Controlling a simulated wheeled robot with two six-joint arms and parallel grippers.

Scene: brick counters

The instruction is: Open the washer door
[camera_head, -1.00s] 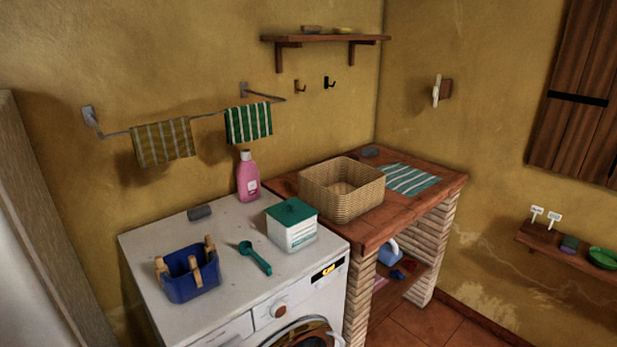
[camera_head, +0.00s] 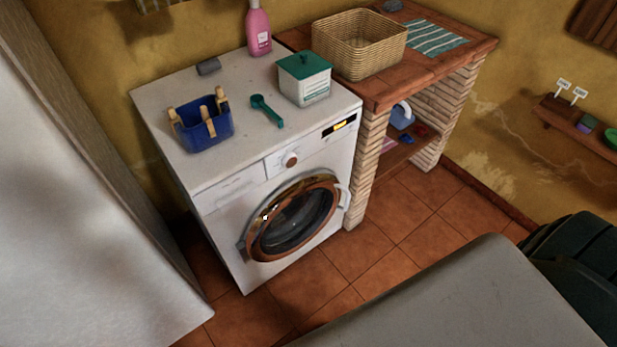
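The white washer (camera_head: 225,222) stands against the yellow wall, left of the brick counter. Its round front door (camera_head: 294,219), with a copper-coloured ring and dark glass, looks shut. A pale handle (camera_head: 344,197) sits at the door's right edge, and the hinge side appears to be at the left. A round knob (camera_head: 290,160) and a small display are on the panel above. Neither of my grippers shows in the view.
A wicker basket (camera_head: 358,48) is on the brick counter (camera_head: 392,88). The tiled floor (camera_head: 390,225) before the washer is partly clear; a grey surface (camera_head: 470,300) fills the lower right.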

